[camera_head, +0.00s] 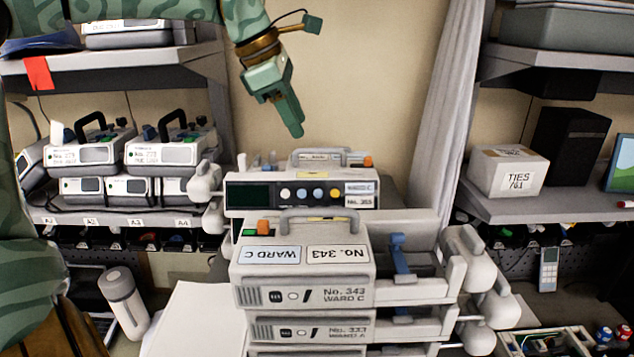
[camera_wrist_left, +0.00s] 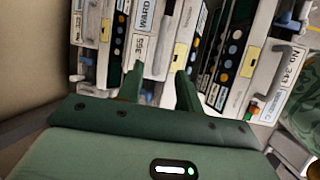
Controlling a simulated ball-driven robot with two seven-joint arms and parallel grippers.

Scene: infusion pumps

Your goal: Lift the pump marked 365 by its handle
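The pump marked 365 (camera_head: 300,196) has a dark front panel with several round buttons and a "No. 365" label at its right end. It sits at the top of the rear stack, behind the pump marked 343 (camera_head: 305,276). Its grey handle (camera_head: 318,152) stands on its top. My left gripper (camera_head: 294,128) hangs above and slightly left of that handle, apart from it. In the left wrist view the fingers (camera_wrist_left: 160,85) are spread with nothing clearly between them, and the 365 label (camera_wrist_left: 138,47) shows beyond them. My right gripper is not in view.
Pump 343 has its own grey handle (camera_head: 325,214) and an orange knob. Grey rounded clamps stick out right of the stack. Shelves with more pumps (camera_head: 80,153) stand at left.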

